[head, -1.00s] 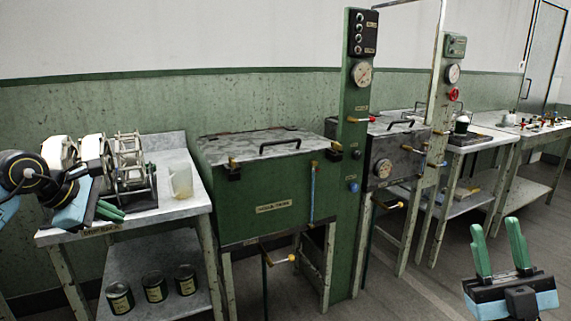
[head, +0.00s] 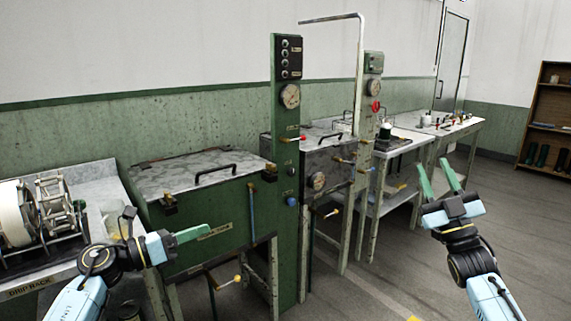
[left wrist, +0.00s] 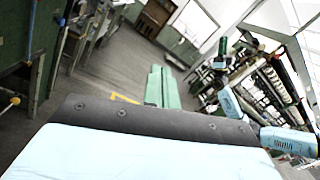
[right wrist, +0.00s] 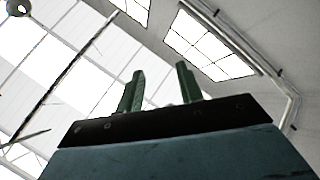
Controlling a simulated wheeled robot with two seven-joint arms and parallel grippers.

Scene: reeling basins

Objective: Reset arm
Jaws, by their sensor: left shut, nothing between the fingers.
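My left gripper (head: 192,234) is in front of the green basin's front panel in the head view, its green fingers together and empty. The left wrist view shows its closed fingers (left wrist: 161,87) pointing over open floor. My right gripper (head: 438,180) is raised at the right in the head view, its two green fingers spread apart with nothing between them. In the right wrist view its fingers (right wrist: 159,90) point up toward the ceiling windows.
The green basin (head: 200,176) with its metal lid stands behind my left gripper. A drip rack table (head: 30,278) with reels is at left. A green gauge post (head: 286,130), smaller basin (head: 320,165) and benches run rightward. Floor (head: 500,190) at right is clear.

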